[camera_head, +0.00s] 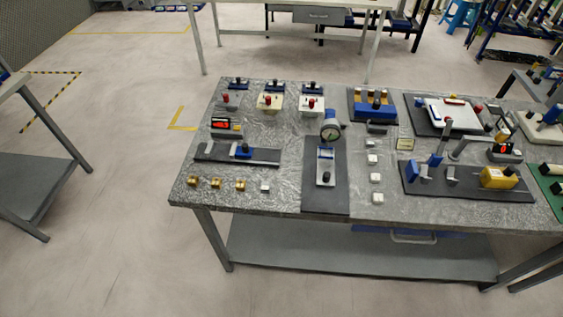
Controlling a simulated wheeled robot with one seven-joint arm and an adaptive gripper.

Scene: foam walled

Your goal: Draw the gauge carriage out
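My gripper is not in view.
The grey speckled table (280,205) is crowded. Left is a dark rail with a blue block (242,150); small brass blocks (217,184) lie in front. White blocks (376,177) stand right of the mat. A yellow block (499,177) sits farther right. Floor before the table is clear.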

